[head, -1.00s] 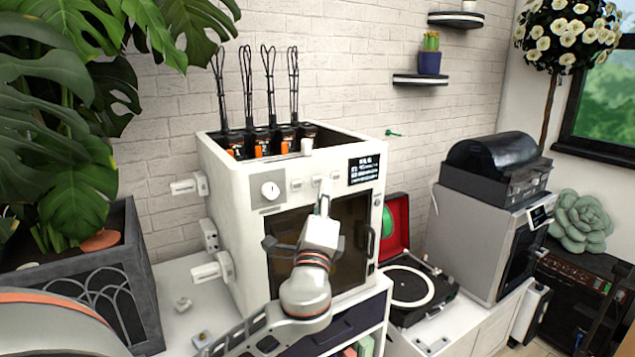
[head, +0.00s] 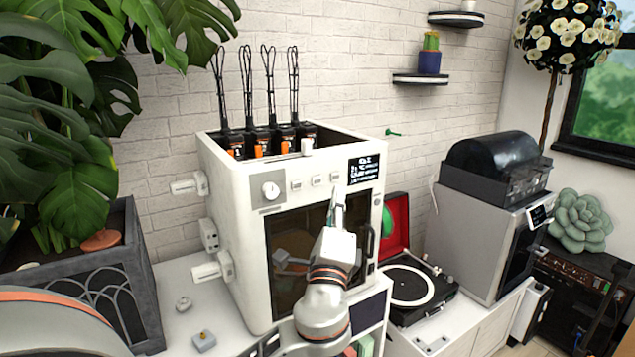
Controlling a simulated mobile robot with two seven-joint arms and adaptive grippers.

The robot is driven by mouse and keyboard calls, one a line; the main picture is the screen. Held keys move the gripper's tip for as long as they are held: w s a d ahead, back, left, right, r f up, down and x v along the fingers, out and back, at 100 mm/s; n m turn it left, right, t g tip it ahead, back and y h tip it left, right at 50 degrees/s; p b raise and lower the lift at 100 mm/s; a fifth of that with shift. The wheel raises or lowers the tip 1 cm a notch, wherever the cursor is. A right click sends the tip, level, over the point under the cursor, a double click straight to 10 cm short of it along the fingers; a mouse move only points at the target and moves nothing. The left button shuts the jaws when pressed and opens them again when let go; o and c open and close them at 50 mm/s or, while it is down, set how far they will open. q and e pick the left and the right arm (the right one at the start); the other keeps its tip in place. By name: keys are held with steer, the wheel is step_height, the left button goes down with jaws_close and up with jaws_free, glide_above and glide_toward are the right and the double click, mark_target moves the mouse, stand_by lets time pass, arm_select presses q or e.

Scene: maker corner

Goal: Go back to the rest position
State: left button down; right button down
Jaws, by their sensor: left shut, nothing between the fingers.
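My left gripper (head: 338,197) is in front of the white box-shaped machine (head: 236,222), its shut fingers pointing up beside the dark door window (head: 300,238). Nothing shows between the fingers. The fingertips are just below the row of small buttons (head: 318,181) and the black display (head: 363,169); I cannot tell whether they touch the front panel. The wrist covers part of the door. My right gripper is not in view.
Several black cables rise from the machine's open top. A record player (head: 408,283) with a red lid and a grey printer (head: 485,228) stand to the right. A dark planter (head: 112,262) stands at the left. Small loose parts (head: 203,341) lie on the white counter (head: 178,317).

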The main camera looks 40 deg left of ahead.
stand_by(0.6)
arm_select(q)
steer(key=s+d+f+n+g+h, duration=0.1)
steer(key=d+f+g+h, duration=0.25)
steer(key=f, duration=1.15)
steer(key=s+d+f+n+g+h, duration=0.15)
steer(key=d+f+h, duration=0.3)
steer(key=f, duration=1.05)
steer(key=s+d+f+n+g+h, duration=0.2)
steer(key=s+d+f+n, duration=0.1)
steer(key=s+f, duration=0.7)
steer(key=s+d+f+n+g+h, duration=0.2)
steer(key=s+f+n, duration=0.4)
steer(key=s+f, duration=0.4)
steer(key=shift+s+d+f+g+h, duration=0.3)
steer(key=shift+d+f+h, duration=0.5)
steer(key=shift+d, duration=0.35)
